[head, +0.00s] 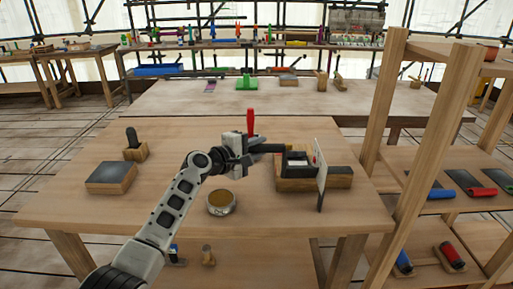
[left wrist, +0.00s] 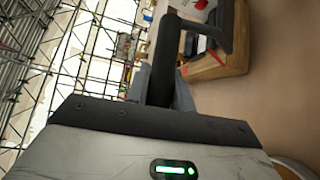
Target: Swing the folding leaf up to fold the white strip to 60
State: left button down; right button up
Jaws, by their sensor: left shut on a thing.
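The folding device (head: 288,184) is a wooden block with dark plates on top, right of centre on the near table. A dark bar handle (head: 269,148) sticks out from its left side. My left gripper (head: 250,150) is shut on this handle. In the left wrist view the dark round handle (left wrist: 163,62) runs from the gripper to a bent dark arm (left wrist: 226,25) by the wooden block (left wrist: 225,62). A thin white upright panel (head: 321,180) stands at the device's front. A small pale patch (head: 296,155) shows between the dark plates; I cannot tell whether it is the strip. My right gripper is out of view.
A round tin (head: 221,203) stands beside my left forearm. A wooden block with a dark top (head: 111,178) and a small wooden holder (head: 135,150) are at the left. A wooden shelf post (head: 438,150) rises at the right.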

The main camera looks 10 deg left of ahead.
pick_arm(q)
jog(key=c, duration=1.2)
grip_release()
jog(key=shift+r, duration=0.2)
jog(key=shift+f, duration=0.1)
jog(key=v, duration=1.6)
